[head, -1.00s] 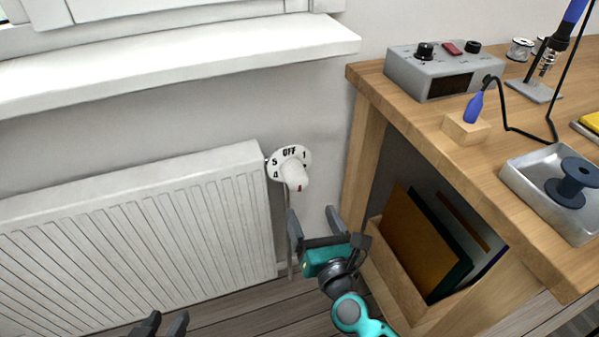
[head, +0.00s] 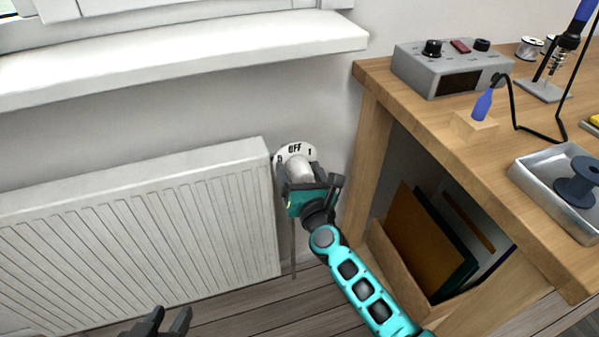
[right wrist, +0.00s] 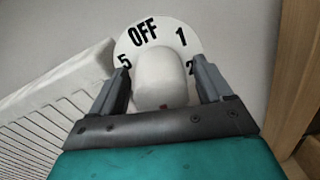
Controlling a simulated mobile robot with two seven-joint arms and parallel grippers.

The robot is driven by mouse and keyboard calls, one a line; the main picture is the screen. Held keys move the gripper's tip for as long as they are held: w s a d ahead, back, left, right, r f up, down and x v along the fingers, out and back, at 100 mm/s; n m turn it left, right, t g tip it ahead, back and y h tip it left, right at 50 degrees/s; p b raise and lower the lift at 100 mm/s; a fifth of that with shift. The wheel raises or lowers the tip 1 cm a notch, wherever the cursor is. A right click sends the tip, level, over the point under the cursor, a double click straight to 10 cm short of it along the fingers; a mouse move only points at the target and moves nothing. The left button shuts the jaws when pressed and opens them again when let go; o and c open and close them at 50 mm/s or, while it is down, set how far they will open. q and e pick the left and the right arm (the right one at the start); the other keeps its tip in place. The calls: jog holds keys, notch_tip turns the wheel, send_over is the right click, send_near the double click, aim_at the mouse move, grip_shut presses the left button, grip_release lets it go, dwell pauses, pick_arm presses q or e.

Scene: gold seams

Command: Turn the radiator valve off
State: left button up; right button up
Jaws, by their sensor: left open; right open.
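The radiator valve has a white dial plate (head: 294,150) at the radiator's top right corner, with OFF at its top and 1 to the right. Its white knob (head: 300,171) sticks out in front of the plate. In the right wrist view the knob (right wrist: 160,80) sits between the two fingers of my right gripper (right wrist: 162,88), which is open around it. A small red mark shows at the knob's lower edge, away from OFF. In the head view my right gripper (head: 308,183) partly covers the dial's lower half. My left gripper (head: 165,320) is open and empty at the bottom edge.
The white radiator (head: 140,230) stands left of the valve, under a white windowsill (head: 190,55). A wooden workbench (head: 420,110) stands close on the right, with a grey control box (head: 450,65) on top and a wooden file box (head: 390,262) beneath. Wall shows between valve and bench.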

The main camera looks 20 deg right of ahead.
jog(key=c, duration=1)
jog(key=shift+n, duration=0.4)
